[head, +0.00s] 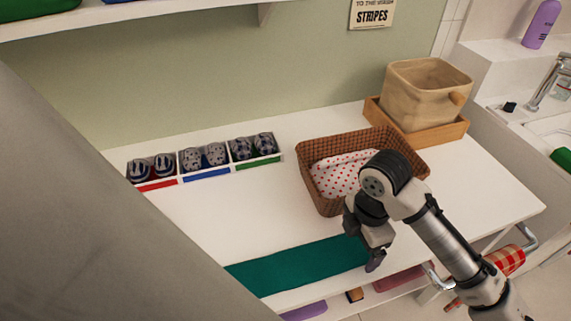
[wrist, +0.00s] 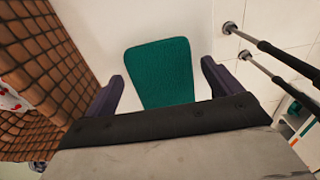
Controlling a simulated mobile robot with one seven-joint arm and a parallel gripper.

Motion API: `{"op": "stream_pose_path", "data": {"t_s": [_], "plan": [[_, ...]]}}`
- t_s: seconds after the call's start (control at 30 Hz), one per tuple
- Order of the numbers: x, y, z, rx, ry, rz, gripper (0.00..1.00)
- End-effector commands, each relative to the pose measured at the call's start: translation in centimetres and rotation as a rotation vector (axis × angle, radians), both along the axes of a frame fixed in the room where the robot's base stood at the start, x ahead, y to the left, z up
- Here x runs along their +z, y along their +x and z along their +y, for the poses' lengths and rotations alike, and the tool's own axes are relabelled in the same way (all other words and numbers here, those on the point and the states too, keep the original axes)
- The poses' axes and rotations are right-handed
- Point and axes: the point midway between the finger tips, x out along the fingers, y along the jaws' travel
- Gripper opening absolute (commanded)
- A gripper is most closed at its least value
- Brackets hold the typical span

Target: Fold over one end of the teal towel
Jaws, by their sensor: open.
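The teal towel (head: 300,267) lies flat as a long strip along the front of the white shelf top. Its right end is beside and partly behind my gripper (head: 375,262) in the head view. In the wrist view, one end of the towel (wrist: 158,68) shows between the two dark, widely parted fingers of my gripper (wrist: 160,84). The gripper is open, with nothing clamped in it. I cannot tell whether the fingertips touch the towel or the shelf. The towel's left end is hidden behind the grey panel in the head view.
A woven basket (head: 318,196) with a red-dotted white cloth (head: 335,175) stands close behind my gripper. Divided trays (head: 207,174) with patterned rolled items are at the back left. A beige bin (head: 415,95) sits at the back right. Metal rails (wrist: 260,45) show right in the wrist view.

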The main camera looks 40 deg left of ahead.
Motion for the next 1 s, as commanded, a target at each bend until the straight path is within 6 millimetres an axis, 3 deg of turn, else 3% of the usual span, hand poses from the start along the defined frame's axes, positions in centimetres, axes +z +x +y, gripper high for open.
{"op": "stream_pose_path", "data": {"t_s": [0.1, 0.77, 0.93, 1.0], "plan": [[-0.79, 0.0, -0.01, 0.0, 0.0, 0.0, 0.91], [-1.26, 0.01, -0.01, 0.0, 0.0, 0.0, 0.91], [-1.13, 0.01, -0.01, 0.0, 0.0, 0.0, 0.69], [-1.13, 0.01, -0.01, 0.0, 0.0, 0.0, 0.69]]}}
